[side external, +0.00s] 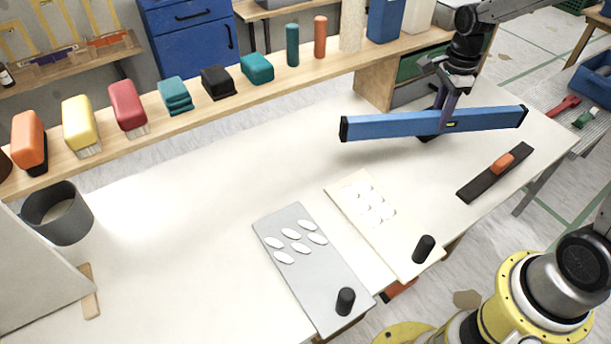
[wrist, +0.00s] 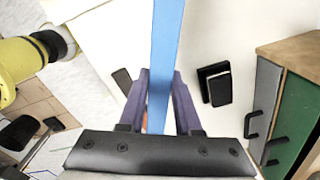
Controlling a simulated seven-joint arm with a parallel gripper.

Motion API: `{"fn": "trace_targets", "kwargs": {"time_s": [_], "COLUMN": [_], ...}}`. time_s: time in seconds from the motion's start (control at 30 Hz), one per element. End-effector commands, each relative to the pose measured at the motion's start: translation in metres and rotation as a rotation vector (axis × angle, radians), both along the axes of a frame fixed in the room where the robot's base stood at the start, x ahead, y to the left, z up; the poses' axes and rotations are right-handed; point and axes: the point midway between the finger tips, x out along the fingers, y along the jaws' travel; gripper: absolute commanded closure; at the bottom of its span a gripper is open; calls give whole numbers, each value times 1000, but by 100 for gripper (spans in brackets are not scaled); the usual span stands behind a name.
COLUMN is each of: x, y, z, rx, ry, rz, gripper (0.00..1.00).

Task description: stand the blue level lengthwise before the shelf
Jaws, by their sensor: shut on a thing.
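The blue level (side external: 385,126) is a long bar with black end caps and a small yellow-green vial window. It is held above the white table, its length running left to right in the side view. My gripper (side external: 441,112) is shut on it, right of its middle. In the wrist view the level (wrist: 166,45) runs up the picture between the two purple fingers of my gripper (wrist: 159,95). The long wooden shelf (side external: 335,65) stands behind, along the table's back edge; the level is in front of its right part. No contact between level and table is visible.
Brushes, blocks and cylinders line the shelf. A black object (wrist: 215,85) lies near the level, mostly hidden in the side view. Two boards (side external: 288,222) (side external: 350,195) with white pieces and a dark bar (side external: 483,183) with an orange grip lie in front. The table's back middle is clear.

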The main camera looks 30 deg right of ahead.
Motion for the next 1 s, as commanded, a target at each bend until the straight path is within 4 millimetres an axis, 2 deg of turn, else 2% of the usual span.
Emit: {"fn": "trace_targets", "kwargs": {"time_s": [0.03, 0.2, 0.4, 0.5, 0.6, 0.77, 1.0], "x": [13, 37, 43, 39, 34, 38, 81], "y": [25, 103, 187, 215, 232, 244, 258], "z": [0, -2, -8, -12, -15, -20, -40], "rx": [0, 3, 2, 2, 1, 1, 1], "ry": [-1, -2, 2, 7, 14, 16, 16], "rz": [30, 124, 296, 360, 401, 425, 424], "gripper": [100, 100, 100, 100, 100, 100, 100]}}
